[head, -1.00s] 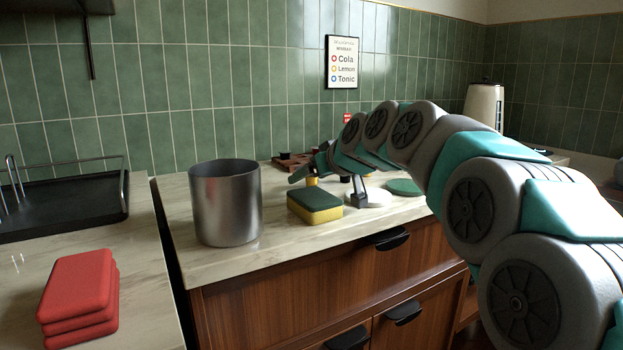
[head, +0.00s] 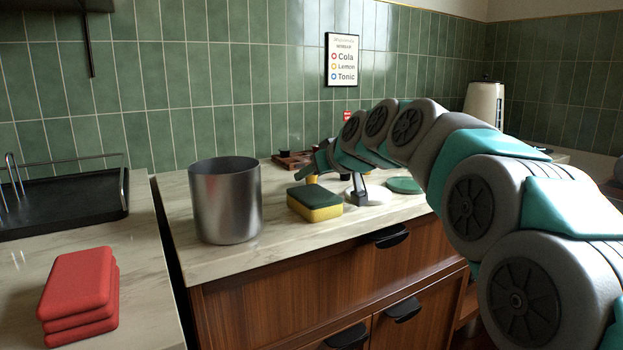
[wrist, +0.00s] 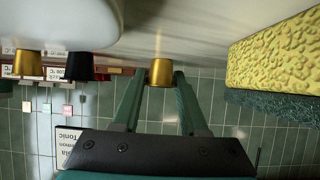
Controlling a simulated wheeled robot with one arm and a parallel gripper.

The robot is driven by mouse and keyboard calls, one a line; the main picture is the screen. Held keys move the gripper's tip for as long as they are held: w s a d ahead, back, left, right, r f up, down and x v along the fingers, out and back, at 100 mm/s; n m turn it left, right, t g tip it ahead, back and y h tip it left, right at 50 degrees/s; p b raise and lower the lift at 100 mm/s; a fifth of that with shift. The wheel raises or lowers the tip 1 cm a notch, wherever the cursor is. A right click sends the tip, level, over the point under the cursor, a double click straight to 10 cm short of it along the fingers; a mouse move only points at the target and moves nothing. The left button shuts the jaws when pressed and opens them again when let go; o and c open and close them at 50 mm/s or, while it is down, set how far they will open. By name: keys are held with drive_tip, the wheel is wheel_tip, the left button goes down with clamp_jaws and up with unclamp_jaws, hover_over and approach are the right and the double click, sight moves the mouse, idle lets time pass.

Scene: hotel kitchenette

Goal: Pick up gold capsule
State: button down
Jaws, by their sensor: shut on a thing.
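A gold capsule (wrist: 160,72) sits between the two green fingertips of my gripper (wrist: 162,80) in the wrist view. The gripper is shut on it. In the head view my gripper (head: 313,170) is over the back of the counter, behind the sponge, and only a bit of gold (head: 311,179) shows below it. Whether the capsule touches the counter is hard to tell. A second gold capsule (wrist: 28,65) and a black capsule (wrist: 78,66) stand off to the left in the wrist view, apart from the gripper.
A green and yellow sponge (head: 315,205) lies in front of my gripper. A steel pot (head: 225,200) stands to its left. A white round base (head: 377,197) and a green disc (head: 404,185) are to the right. A brown rack (head: 290,159) is behind, near the tiled wall.

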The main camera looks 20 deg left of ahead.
wheel_tip(320, 180, up, 8)
drive_tip(key=shift+w+r, duration=0.1)
drive_tip(key=shift+r, duration=0.95)
idle(0.9)
